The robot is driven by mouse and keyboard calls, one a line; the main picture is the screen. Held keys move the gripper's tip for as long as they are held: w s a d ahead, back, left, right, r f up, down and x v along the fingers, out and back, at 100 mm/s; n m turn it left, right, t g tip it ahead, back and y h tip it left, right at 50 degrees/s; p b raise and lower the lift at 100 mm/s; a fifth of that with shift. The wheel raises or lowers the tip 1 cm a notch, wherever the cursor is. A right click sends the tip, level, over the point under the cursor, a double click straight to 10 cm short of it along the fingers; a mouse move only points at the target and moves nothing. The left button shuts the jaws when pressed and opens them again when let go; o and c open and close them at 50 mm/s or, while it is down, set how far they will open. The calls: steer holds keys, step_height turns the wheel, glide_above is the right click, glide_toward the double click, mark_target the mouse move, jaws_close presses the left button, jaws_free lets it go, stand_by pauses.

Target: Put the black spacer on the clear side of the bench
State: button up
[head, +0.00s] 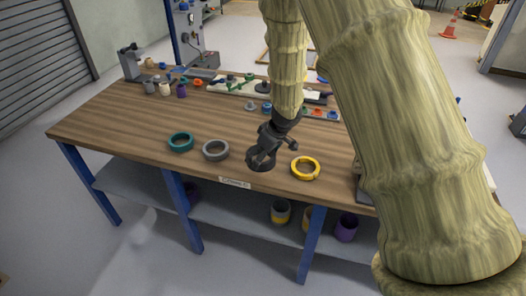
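The black spacer (262,167) appears as a dark ring near the front edge of the wooden bench (125,115), between a grey ring and a yellow ring. My gripper (262,158) points down right over it, dark against dark. The fingers hide most of the spacer, and I cannot tell whether they are closed on it or only around it. The bench's left front part is bare wood.
A teal ring (180,142), grey ring (216,150) and yellow ring (305,168) lie along the front. Several small coloured parts and a grey fixture (131,62) stand along the back left. A white label (235,183) is on the front edge. My arm covers the right side.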

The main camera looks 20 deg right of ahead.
steer(key=w, duration=0.1)
steer(key=w+d, duration=0.1)
steer(key=w, duration=0.1)
steer(key=shift+w+d+f, duration=0.2)
steer(key=shift+w+f, duration=0.05)
steer(key=shift+f, duration=0.1)
steer(key=shift+w+d+r, duration=0.1)
steer(key=shift+w+d, duration=0.05)
steer(key=shift+w, duration=0.1)
steer(key=shift+b+x, duration=0.75)
steer(key=shift+b, duration=0.1)
steer(key=f+b, duration=0.2)
steer(key=b, duration=0.1)
steer(key=shift+d+f, duration=0.15)
steer(key=shift+d, duration=0.05)
steer(key=shift+s, duration=0.1)
steer(key=o, duration=1)
steer(key=shift+f, duration=0.1)
steer(key=shift+c, duration=0.2)
steer(key=v, duration=1.2)
